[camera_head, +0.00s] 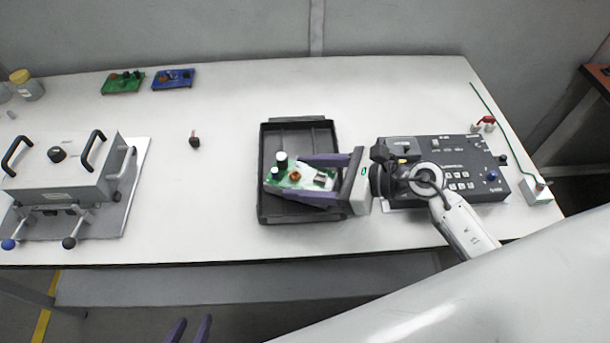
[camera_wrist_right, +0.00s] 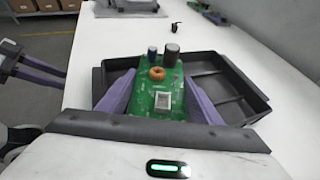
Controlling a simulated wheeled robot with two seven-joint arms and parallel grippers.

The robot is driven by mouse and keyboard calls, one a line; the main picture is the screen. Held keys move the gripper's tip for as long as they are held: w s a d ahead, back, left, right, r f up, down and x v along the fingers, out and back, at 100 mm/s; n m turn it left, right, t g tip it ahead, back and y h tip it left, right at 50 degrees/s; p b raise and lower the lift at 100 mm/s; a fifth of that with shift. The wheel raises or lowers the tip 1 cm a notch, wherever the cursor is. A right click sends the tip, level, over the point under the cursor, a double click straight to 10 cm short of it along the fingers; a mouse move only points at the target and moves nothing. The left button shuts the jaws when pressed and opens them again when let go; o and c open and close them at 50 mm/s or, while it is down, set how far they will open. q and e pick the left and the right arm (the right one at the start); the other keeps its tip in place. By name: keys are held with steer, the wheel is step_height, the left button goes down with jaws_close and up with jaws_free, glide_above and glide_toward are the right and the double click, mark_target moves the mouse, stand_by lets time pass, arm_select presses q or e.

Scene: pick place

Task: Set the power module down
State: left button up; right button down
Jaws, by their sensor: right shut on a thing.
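The power module is a green circuit board (camera_head: 299,180) with dark capacitors, a copper ring coil and a pale square part. It also shows in the right wrist view (camera_wrist_right: 145,103). My right gripper (camera_head: 320,178) is shut on it, purple fingers along its two long sides. The board is over the black tray (camera_head: 300,136); I cannot tell whether it touches the tray floor. The tray rim also shows in the right wrist view (camera_wrist_right: 241,83). My left gripper (camera_head: 189,330) is at the bottom edge of the head view, its two purple fingers apart and empty.
A dark control box (camera_head: 458,150) is right of the tray, partly behind my right arm. A grey lidded fixture (camera_head: 75,170) stands at the left. Green (camera_head: 123,82) and blue (camera_head: 173,79) boards lie at the back. A small dark part (camera_head: 194,141) lies mid-table, with free room around it.

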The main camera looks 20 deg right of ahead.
steer(key=shift+f, duration=0.1)
steer(key=c, duration=0.9)
jaws_free()
steer(key=o, duration=0.3)
steer(key=shift+o, duration=0.2)
steer(key=b+v, duration=0.1)
steer(key=v, duration=1)
steer(key=shift+d, duration=0.1)
steer(key=shift+s+d+r, duration=0.25)
steer(key=shift+d+r, duration=0.05)
steer(key=shift+r, duration=0.1)
